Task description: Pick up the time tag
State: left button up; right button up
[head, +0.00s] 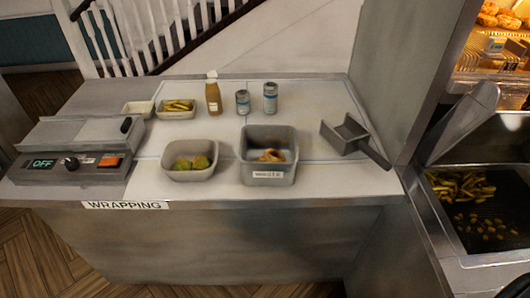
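I cannot make out a time tag with certainty. A small pale card (495,45) stands in the lit food cabinet at the upper right; it is too small to read, so I cannot tell if it is the time tag. A dark flat piece (126,125) lies on the grey machine at the left of the counter; I cannot tell what it is. Neither of my grippers shows in the head view.
The wrapping counter (330,182) holds a waste bin (268,175), a tub with green items (190,176), a sauce bottle (213,95), two shakers (270,97) and a scoop (347,137). The fry station (499,258) is at right. The counter's front right is clear.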

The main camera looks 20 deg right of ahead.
aim_at(495, 45)
jog(key=i+z, duration=0.1)
jog(key=z, duration=2)
